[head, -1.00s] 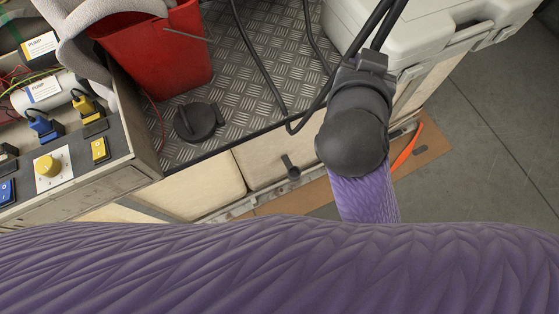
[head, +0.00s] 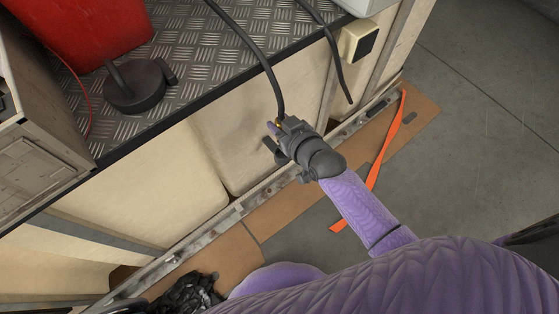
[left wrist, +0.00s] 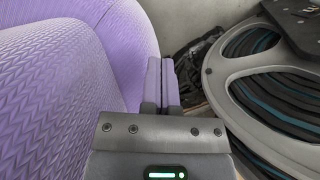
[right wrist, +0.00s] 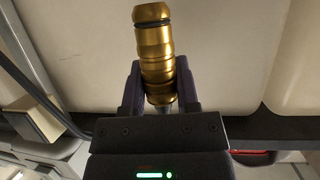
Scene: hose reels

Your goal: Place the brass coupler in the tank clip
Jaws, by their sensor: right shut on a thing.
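My right gripper (head: 277,132) is shut on the brass coupler (right wrist: 155,50), which stands up from between the fingers in the right wrist view. In the head view only a small brass glint of it shows at the gripper. The gripper is in front of the cream tank (head: 220,150), below the deck edge. A small dark piece (head: 272,147) beside the gripper may be the tank clip; I cannot tell for sure. My left gripper (left wrist: 162,82) shows only in the left wrist view, its fingers together with nothing between them.
A black hose (head: 262,65) runs down over the deck edge to the right gripper. A cream box (head: 357,40) juts out to the right. A red bin (head: 95,30) and a dark round base (head: 135,85) stand on the deck. A hose reel (left wrist: 265,90) is right of the left gripper.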

